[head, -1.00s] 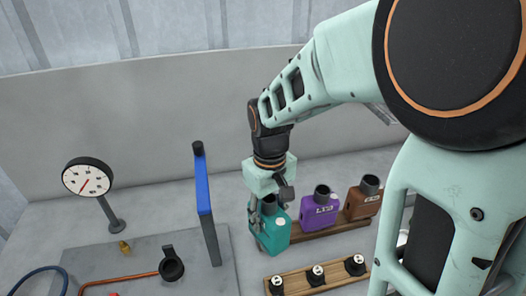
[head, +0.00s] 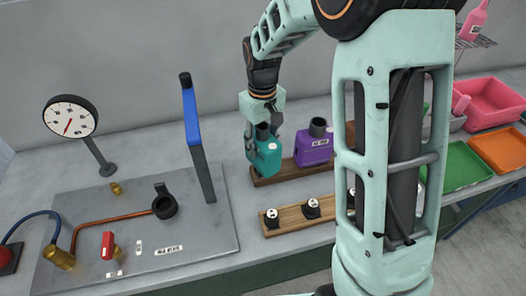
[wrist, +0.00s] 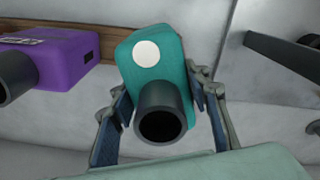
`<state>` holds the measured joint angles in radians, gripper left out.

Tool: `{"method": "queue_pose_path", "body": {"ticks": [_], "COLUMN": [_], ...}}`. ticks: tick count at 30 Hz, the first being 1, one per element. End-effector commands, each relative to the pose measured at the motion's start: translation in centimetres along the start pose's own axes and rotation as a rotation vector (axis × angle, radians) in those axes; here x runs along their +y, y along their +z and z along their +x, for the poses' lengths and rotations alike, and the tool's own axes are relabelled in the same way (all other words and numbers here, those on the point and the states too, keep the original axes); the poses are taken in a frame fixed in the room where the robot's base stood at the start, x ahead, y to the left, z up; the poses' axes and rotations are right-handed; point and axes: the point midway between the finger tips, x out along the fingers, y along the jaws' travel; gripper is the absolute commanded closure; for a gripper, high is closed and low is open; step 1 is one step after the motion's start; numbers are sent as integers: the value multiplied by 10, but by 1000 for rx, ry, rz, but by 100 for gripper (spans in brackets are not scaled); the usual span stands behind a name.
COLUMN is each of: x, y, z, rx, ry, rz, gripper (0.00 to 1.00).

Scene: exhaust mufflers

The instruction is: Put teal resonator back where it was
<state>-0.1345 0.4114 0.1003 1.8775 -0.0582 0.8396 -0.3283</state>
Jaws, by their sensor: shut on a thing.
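The teal resonator (head: 267,157) is a teal box with a dark round neck. My gripper (head: 262,128) is shut on it from above, at the left end of a wooden rack (head: 262,182). In the wrist view the teal resonator (wrist: 158,72) sits between the two fingers (wrist: 160,112), slightly tilted, its dark neck toward the camera and a white round spot on its top. I cannot tell whether its base touches the rack. The purple resonator (head: 312,151) stands on the rack to its right, with a clear gap.
A brown resonator (head: 350,133) is mostly hidden behind my arm. A second wooden strip (head: 290,216) with small black pieces lies in front. Coloured bins (head: 455,168) are at right.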

Motion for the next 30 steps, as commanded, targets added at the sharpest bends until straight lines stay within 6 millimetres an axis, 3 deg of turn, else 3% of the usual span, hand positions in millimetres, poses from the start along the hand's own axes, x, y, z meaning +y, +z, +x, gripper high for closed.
{"method": "queue_pose_path", "body": {"ticks": [1,8,9,13,25,30], "x": [-1,-2,-2,-2,-1,0], "y": [5,7,8,7,5,4], "z": [18,20,21,20,15,-2], "rx": [-14,-19,-22,-19,-14,-10], "ry": [-5,-7,-8,-7,-5,-3], "rz": [0,0,0,1,1,1], "gripper": [100,100,55,41,40,40]}}
